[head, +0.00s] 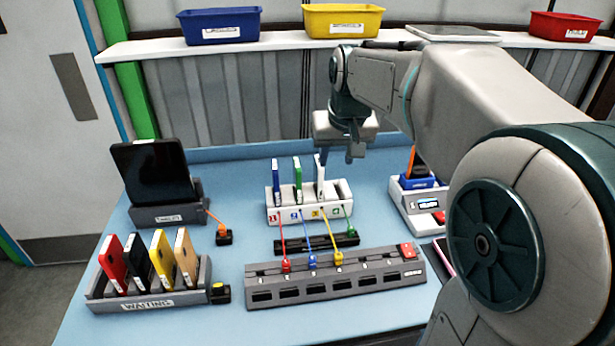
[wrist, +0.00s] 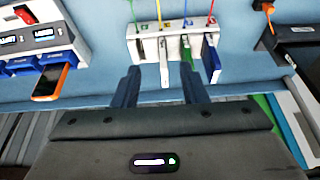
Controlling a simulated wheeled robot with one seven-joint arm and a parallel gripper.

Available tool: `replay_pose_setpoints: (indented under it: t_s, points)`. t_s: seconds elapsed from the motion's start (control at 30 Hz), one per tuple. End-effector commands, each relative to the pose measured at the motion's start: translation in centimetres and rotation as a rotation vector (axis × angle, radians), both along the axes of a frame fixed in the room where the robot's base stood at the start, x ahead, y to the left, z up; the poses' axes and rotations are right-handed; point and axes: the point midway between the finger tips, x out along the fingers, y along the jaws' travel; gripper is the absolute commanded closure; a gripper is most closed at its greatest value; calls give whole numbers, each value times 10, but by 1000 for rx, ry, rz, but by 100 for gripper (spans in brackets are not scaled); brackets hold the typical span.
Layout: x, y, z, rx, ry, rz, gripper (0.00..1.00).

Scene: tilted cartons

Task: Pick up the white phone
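The white phone (head: 319,180) stands upright in slot 3 of a white numbered rack (head: 308,213). A green phone (head: 297,183) and a blue phone (head: 276,184) stand in the slots to its left. My gripper (head: 338,155) is over the rack, close to the white phone's top. In the wrist view my gripper (wrist: 160,72) is open, with the white phone (wrist: 163,72) showing between its fingers and the green phone (wrist: 187,52) near the right finger. I cannot tell whether a finger touches either phone. Slot 4 looks empty.
Coloured cables run from the rack to a grey hub (head: 336,285) in front. A grey waiting rack (head: 148,301) with several phones stands front left. A dark tablet (head: 156,172) stands behind it. A charger dock with an orange phone (wrist: 50,82) stands right of the rack in the head view.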

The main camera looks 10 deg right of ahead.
Motion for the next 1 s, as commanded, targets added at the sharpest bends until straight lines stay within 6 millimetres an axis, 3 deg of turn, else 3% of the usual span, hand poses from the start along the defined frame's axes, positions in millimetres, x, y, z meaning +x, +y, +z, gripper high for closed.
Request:
replay_pose_setpoints:
  t_s: [0.03, 0.1, 0.3, 0.47, 0.8, 1.0]
  points:
    - [22, 1, -12, -2, -2, 1, 61]
    - [47, 1, -17, -4, -5, 2, 61]
    - [92, 3, -25, -11, -17, 4, 61]
    - [105, 4, -33, -13, -19, 5, 61]
    - [129, 4, -90, -13, -16, 6, 61]
    - [135, 4, -105, -13, -19, 6, 61]
